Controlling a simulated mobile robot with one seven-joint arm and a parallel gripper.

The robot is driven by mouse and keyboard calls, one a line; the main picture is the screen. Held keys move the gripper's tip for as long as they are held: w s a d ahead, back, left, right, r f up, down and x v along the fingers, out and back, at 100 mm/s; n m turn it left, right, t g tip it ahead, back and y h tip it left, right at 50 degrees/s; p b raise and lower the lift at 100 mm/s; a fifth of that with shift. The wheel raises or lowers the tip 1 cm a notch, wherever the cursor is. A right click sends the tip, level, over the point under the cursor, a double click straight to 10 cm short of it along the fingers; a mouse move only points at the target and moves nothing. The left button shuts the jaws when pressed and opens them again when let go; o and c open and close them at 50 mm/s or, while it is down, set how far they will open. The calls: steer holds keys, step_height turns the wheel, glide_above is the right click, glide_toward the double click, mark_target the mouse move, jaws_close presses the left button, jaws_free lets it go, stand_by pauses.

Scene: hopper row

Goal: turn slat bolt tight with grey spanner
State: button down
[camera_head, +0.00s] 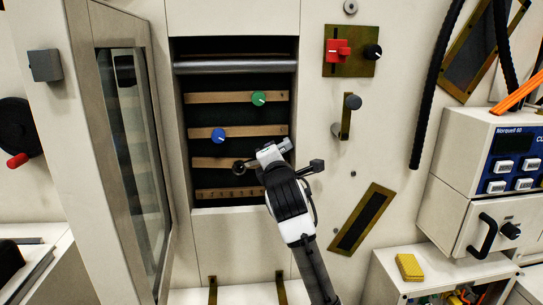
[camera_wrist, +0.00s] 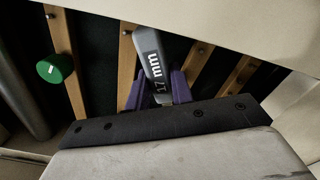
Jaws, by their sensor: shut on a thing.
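The grey spanner (camera_wrist: 153,62), marked in mm, stands between the purple fingers of my gripper (camera_wrist: 158,92) in the wrist view. In the head view my gripper (camera_head: 268,156) is in front of the open hopper, at its lower right. A dark round end (camera_head: 239,168) shows left of the gripper, close to the third wooden slat (camera_head: 209,162). My gripper is shut on the spanner. Small bolts (camera_wrist: 128,33) show on slats in the wrist view. I cannot tell whether the spanner is seated on the slat bolt.
A green knob (camera_head: 258,98) and a blue knob (camera_head: 218,135) sit on the upper slats. A metal roller (camera_head: 235,67) crosses the hopper's top. The glazed door (camera_head: 133,150) stands open at left. A red switch (camera_head: 339,48) and a lever (camera_head: 347,115) project at right.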

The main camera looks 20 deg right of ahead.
steer(key=shift+s+d+f, duration=0.15)
steer(key=shift+s+d, duration=0.05)
steer(key=shift+s, duration=0.2)
steer(key=b+v, duration=0.1)
steer(key=v, duration=0.4)
steer(key=shift+s, duration=0.2)
stand_by(0.6)
